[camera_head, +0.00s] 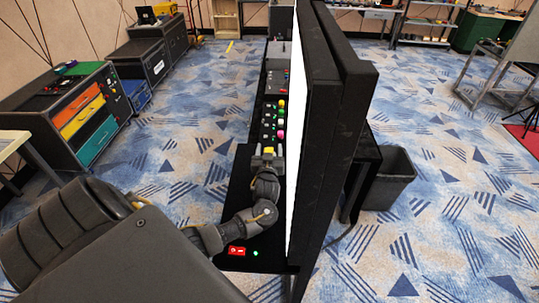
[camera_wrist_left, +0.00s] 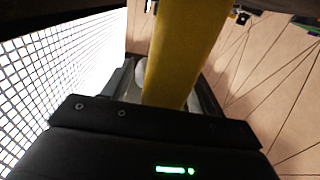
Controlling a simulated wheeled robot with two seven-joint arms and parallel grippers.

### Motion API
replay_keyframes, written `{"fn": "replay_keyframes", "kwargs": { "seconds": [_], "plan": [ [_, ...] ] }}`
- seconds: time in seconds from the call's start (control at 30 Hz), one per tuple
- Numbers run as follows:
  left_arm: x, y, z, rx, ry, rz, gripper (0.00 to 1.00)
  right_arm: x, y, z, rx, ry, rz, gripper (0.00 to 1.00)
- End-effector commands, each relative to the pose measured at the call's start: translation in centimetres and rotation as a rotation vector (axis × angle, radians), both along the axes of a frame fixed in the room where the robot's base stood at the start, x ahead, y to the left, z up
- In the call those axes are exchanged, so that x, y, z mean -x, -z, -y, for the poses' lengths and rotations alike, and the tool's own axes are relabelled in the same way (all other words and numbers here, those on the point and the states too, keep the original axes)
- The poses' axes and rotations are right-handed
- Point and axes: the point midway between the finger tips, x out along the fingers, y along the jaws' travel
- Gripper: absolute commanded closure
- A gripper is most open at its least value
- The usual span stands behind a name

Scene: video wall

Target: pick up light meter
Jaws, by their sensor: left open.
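A yellow object, which looks like the light meter, shows as a small patch (camera_head: 269,150) at my left gripper's tips in the head view. In the left wrist view this yellow object (camera_wrist_left: 184,50) is large and close and runs down between the two fingers. My left gripper (camera_head: 267,158) is open around it, above the black desk beside the bright screen. The lower end of the yellow object is hidden by the gripper body. I cannot tell whether either finger touches it. My right gripper is not in view.
The tall video wall (camera_head: 335,130) stands close to the right of my left gripper. Coloured buttons (camera_head: 275,118) lie beyond it on the desk, and a red switch (camera_head: 237,251) sits nearer. A dark bin (camera_head: 391,180) stands behind the wall. The patterned floor at left is mostly clear.

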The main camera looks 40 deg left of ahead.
Motion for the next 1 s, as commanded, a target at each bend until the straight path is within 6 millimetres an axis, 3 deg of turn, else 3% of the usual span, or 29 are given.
{"fn": "replay_keyframes", "kwargs": {
  "seconds": [0.33,0.73,0.8,1.0],
  "plan": [
    [-0.64,0.11,-0.53,0.001,0.000,-0.001,0.42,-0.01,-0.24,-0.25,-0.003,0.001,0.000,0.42],
    [-0.63,0.11,-0.51,0.001,0.000,-0.001,0.93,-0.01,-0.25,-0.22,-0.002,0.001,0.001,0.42],
    [-0.64,0.06,-0.51,0.001,0.000,0.001,0.98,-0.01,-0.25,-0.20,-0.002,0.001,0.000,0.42],
    [-0.64,0.03,-0.51,0.001,0.000,0.001,0.98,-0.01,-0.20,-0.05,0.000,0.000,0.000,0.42]
  ]
}}
